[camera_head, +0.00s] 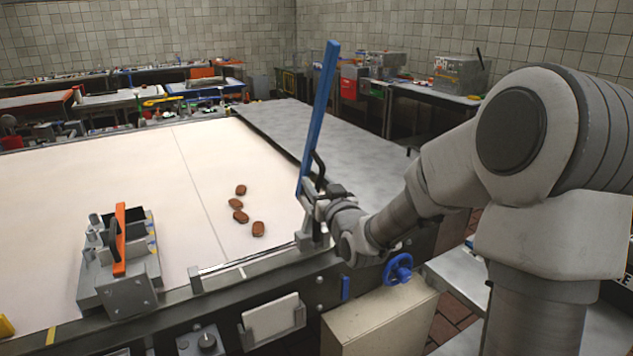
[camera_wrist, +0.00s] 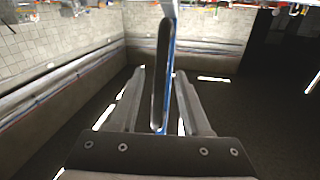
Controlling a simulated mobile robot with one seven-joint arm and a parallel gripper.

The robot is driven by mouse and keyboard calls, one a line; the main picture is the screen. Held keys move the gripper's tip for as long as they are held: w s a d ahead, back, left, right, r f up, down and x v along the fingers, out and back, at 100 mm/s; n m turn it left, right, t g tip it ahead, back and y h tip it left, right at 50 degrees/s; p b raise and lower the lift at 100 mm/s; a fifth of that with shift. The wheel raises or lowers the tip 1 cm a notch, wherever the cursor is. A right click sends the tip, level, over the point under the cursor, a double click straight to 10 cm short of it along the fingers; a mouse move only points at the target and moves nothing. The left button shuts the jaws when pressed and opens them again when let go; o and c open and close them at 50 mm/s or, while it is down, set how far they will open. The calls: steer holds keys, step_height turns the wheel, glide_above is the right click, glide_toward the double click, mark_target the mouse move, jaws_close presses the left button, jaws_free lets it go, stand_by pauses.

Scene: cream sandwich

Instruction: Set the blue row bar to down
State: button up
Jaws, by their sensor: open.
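The blue row bar (camera_head: 320,110) stands raised and nearly upright, leaning slightly right, at the right end of the white work surface. A black curved handle (camera_head: 319,168) is on its right side, low down. My gripper (camera_head: 322,190) is open beside the bar's lower part, at the handle. In the wrist view, the black handle (camera_wrist: 161,75) lies between the two open fingers of my gripper (camera_wrist: 160,100), with a gap on each side. The blue bar (camera_wrist: 172,45) shows as a thin strip behind the handle. The bar's pivot is partly hidden by my gripper.
Several brown sandwich pieces (camera_head: 241,217) lie on the white surface (camera_head: 195,215) left of the bar. A grey device with an orange handle (camera_head: 120,240) stands at front left. A blue handwheel (camera_head: 398,268) is below my wrist. A grey table (camera_head: 300,130) lies behind.

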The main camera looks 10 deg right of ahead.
steer(key=shift+c, duration=0.3)
jaws_close()
stand_by(1.2)
